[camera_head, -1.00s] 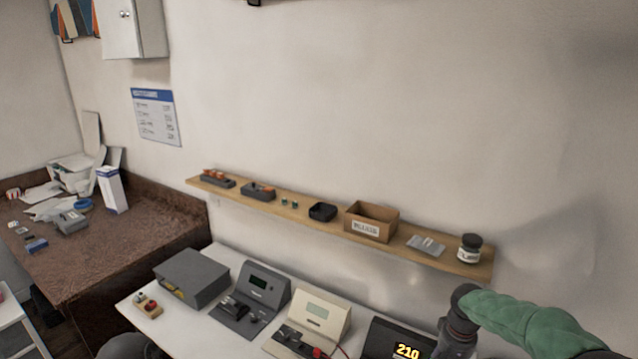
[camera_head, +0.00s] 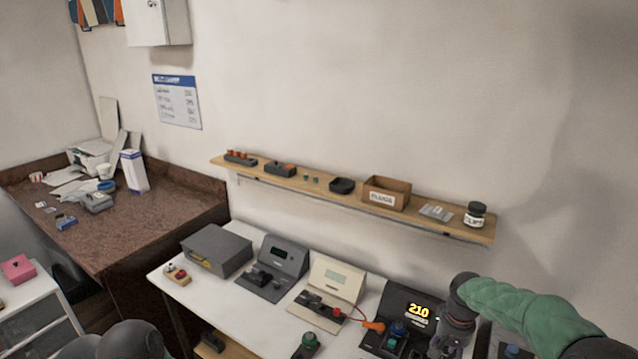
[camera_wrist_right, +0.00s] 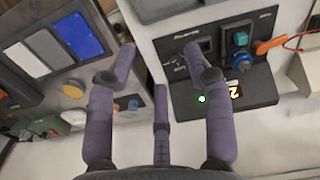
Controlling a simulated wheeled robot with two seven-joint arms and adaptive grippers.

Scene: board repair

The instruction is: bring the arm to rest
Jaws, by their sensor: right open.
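My right arm, in a green quilted sleeve, comes in from the right in the head view, and its dark wrist hangs at the bench's right end. My right gripper (camera_wrist_right: 160,72) shows in the right wrist view with its purple-grey fingers spread apart and nothing between them. It is above the white bench, beside the dark station with the lit "210" display (camera_head: 418,311). Rounded dark parts of my left arm show at the bottom left of the head view; its gripper fingers are out of sight.
A wooden shelf (camera_head: 250,176) on the wall holds small parts, a cardboard box (camera_head: 386,193) and a jar (camera_head: 475,214). The white bench (camera_head: 222,292) carries a grey box (camera_head: 216,249) and several test devices. A brown counter (camera_head: 150,215) stands at left.

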